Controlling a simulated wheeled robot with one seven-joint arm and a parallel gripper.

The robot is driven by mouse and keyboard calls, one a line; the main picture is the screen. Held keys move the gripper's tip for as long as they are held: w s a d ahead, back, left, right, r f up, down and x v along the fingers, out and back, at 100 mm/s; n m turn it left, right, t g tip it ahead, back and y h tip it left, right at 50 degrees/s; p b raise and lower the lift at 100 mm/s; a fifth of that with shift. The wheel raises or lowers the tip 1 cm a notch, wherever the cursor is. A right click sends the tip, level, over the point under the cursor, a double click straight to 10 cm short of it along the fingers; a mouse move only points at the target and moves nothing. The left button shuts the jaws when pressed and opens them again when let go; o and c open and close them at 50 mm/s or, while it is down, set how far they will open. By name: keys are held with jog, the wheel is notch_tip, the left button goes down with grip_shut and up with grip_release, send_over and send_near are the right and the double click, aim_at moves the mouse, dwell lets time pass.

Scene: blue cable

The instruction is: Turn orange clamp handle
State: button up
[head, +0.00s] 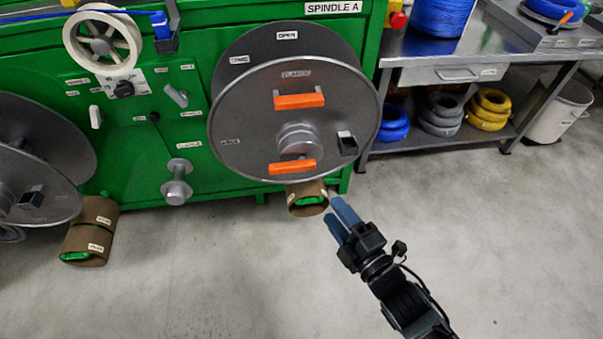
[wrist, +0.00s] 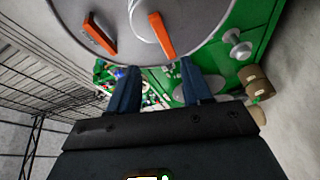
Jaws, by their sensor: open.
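A large grey disc (head: 245,120) on Spindle A carries two orange handles, an upper one (head: 298,100) under a small label and a lower one (head: 292,167) by the central hub (head: 297,137). In the wrist view the orange handles show as one at left (wrist: 100,35) and one near the middle (wrist: 161,36). My gripper (head: 333,209) has blue fingers and is below and right of the disc in the head view, apart from both handles. In the wrist view my gripper (wrist: 160,76) is open and empty, its fingers spread below the disc's edge.
The green machine (head: 140,165) stands behind the disc. A brown roll (head: 306,197) lies on the floor below it. A steel bench (head: 440,50) with cable coils is at right. Another grey reel (head: 40,150) is at left. The floor in front is clear.

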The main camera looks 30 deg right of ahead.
aim_at(301, 170)
jog(key=shift+w+a+f+n+t, duration=0.15)
jog(key=shift+w+n, duration=0.3)
jog(key=shift+w, duration=2)
jog(key=shift+w+a+f+n+t, duration=0.15)
jog(key=shift+w+n, duration=0.35)
jog(key=shift+w, duration=2)
jog(key=shift+w+a+f+n, duration=0.15)
jog(key=shift+w+n, duration=0.3)
jog(key=shift+w, duration=2)
jog(key=shift+r, duration=0.1)
jog(key=shift+c, duration=0.5)
grip_shut()
